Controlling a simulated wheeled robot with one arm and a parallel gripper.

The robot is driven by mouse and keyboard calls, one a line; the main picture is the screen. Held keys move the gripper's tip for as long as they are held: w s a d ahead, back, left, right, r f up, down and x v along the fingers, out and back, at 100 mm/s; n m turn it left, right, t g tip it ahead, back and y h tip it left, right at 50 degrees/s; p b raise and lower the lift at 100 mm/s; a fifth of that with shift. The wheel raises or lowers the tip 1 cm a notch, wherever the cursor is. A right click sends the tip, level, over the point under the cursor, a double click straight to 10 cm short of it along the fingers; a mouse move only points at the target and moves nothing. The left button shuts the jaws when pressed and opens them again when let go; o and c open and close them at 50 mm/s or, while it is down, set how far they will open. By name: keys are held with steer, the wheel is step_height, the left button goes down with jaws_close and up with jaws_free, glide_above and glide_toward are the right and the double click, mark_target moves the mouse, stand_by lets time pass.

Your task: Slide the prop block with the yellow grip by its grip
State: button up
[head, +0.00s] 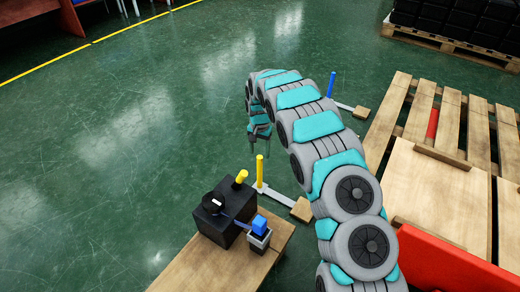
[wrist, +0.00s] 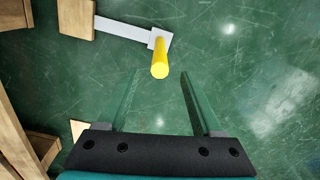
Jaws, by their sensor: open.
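The prop block (head: 301,209) is a small wooden block on the floor. A pale flat bar joins it to an upright yellow grip (head: 260,170). In the wrist view, the yellow grip (wrist: 159,62) stands just beyond the fingertips, in line with the gap between them. Its block (wrist: 76,18) is at the top left, cut by the frame edge. My gripper (head: 259,151) is open and points down near the top of the grip. The wrist view shows its fingers (wrist: 158,76) apart with nothing between them. I cannot tell their height over the grip.
A similar prop with a blue grip (head: 331,85) stands farther back. A wooden table (head: 190,270) holds a black box (head: 217,225) with a yellow knob, beside a blue-topped part (head: 259,226). A wooden pallet (head: 408,140) lies right. The green floor left is clear.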

mark_target(260, 163)
steer(key=shift+f, duration=3.9)
jaws_close()
